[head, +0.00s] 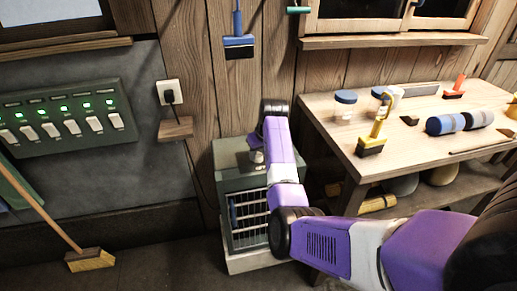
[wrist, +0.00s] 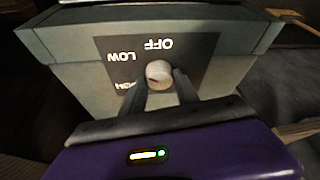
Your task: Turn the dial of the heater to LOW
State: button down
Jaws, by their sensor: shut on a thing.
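The heater (head: 243,178) is a grey-green box with a barred front, standing on the floor left of the workbench. Its dial (wrist: 158,72) is a pale round knob on a dark panel (wrist: 196,47) on top. In the wrist view the words appear upside down: OFF above the knob, LOW at upper left, and a partly hidden HIGH at lower left. A small dark mark shows on the knob's lower left side; I cannot tell exactly which word it points to. My gripper (wrist: 160,84) is shut on the dial, one finger on each side. My arm hides part of the heater in the head view.
A switch panel (head: 66,118) with green lights is on the left wall. A plug sits in a socket (head: 170,92) above a small wooden ledge. A broom (head: 90,260) stands at lower left.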

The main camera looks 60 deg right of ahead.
jog(key=shift+n, duration=0.3)
jog(key=c, duration=0.9)
grip_release()
jog(key=shift+p+v, duration=0.4)
jog(key=shift+v, duration=3.5)
jog(key=shift+d, duration=0.15)
